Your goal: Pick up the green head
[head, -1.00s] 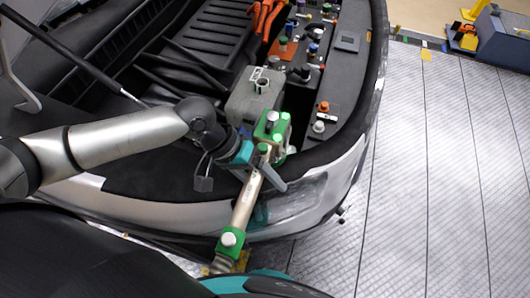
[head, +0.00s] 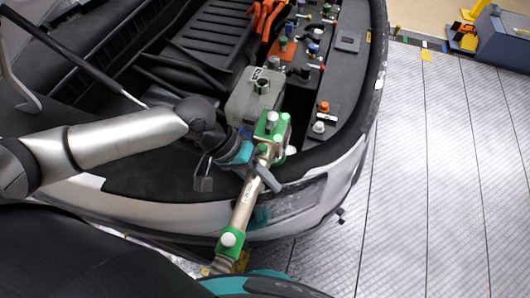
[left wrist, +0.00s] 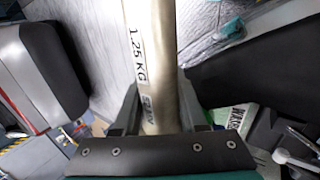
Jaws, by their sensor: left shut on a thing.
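The green head (head: 268,127) with pale knobs sits at the upper end of a tan tube (head: 243,207). A second green piece (head: 230,241) with a white knob is near the tube's lower end. My left gripper (head: 262,170) is shut on the tube just below the green head. The tube slants over the car's front edge. In the left wrist view the tube (left wrist: 150,70) runs between my fingers and reads "1.25 KG"; the green head is not clearly visible there. My right gripper is not in view.
A grey container (head: 255,95) with a round filler neck stands just behind the green head. A black panel (head: 335,80) with several coloured caps lies to the right in the engine bay. The patterned floor (head: 440,180) at right is clear. A blue-grey case (head: 497,40) stands at the far right.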

